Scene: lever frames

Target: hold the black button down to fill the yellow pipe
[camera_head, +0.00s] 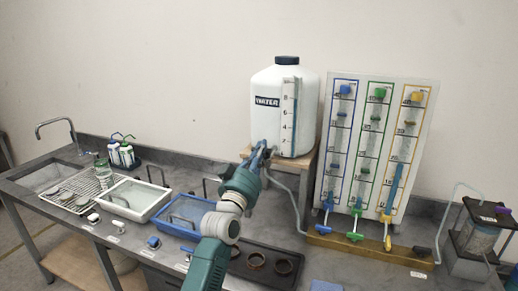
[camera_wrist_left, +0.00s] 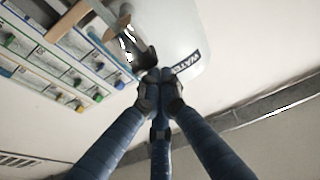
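The yellow pipe (camera_head: 407,140) is the right-hand column on the upright panel, with blue liquid in its lower part and a yellow valve (camera_head: 387,240) at its foot. My left gripper (camera_head: 259,152) is in front of the lower part of the white water tank (camera_head: 270,85). In the left wrist view its fingertips (camera_wrist_left: 160,78) come together and look shut, with nothing visible between them. A black part (camera_wrist_left: 147,62), possibly the black button, is just beyond the tips; contact cannot be told. My right gripper is not in view.
The panel also has a blue pipe (camera_head: 340,140) and a green pipe (camera_head: 372,140). A grey hose (camera_head: 296,200) runs down from the tank. A black handle (camera_head: 422,251) sits by the panel base. Trays, a rack and a sink fill the counter's left.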

